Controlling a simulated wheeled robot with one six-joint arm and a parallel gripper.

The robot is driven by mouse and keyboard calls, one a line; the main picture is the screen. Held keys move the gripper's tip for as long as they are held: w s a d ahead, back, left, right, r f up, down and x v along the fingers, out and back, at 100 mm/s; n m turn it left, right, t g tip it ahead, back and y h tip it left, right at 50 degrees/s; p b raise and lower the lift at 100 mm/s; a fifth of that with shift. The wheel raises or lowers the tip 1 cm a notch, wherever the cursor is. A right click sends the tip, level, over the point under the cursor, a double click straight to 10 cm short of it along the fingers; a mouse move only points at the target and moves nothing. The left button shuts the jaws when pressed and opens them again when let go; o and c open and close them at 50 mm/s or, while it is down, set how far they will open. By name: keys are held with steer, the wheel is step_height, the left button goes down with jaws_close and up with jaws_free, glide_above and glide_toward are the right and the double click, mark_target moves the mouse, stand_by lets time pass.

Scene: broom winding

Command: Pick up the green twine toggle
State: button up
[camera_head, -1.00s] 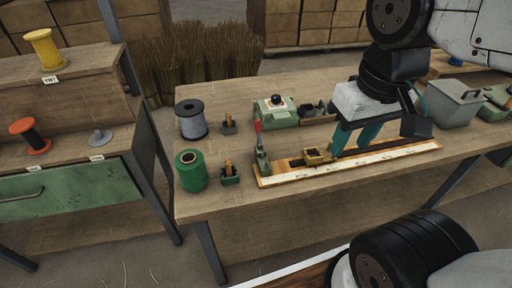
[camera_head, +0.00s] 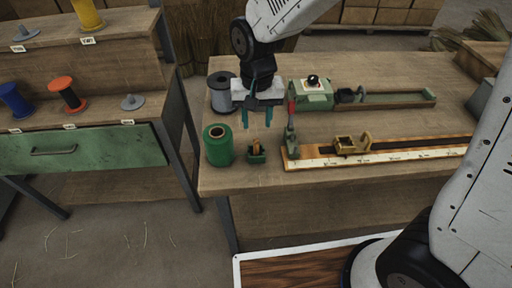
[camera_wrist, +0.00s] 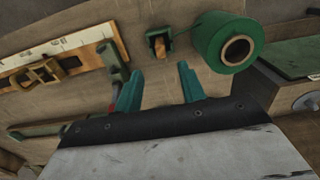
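The green twine toggle, a small brown wooden peg (camera_head: 255,150), stands in a small green holder (camera_head: 258,158) on the workbench. The toggle (camera_wrist: 159,45) and its holder also show at the top middle of the wrist view. A green twine spool (camera_head: 218,151) stands just left of the holder, and right of it in the wrist view (camera_wrist: 212,42). My gripper (camera_head: 256,118) is open and empty, its teal fingers pointing down above and somewhat behind the toggle. In the wrist view the toggle lies beyond the gap between the fingertips (camera_wrist: 159,78), apart from them.
A grey spool (camera_head: 222,97) stands behind the green one. A ruler-edged rail (camera_head: 400,155) with a wooden slider (camera_head: 350,145) and a red-handled lever (camera_head: 291,125) lies to the right. A green device (camera_head: 312,97) sits behind. The bench front (camera_head: 245,178) is bare.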

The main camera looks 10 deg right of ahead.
mark_target(256, 141)
steer(key=f, duration=0.8)
steer(key=shift+s+a+f, duration=0.1)
steer(key=shift+s+f, duration=0.1)
steer(key=shift+f, duration=0.05)
jaws_close()
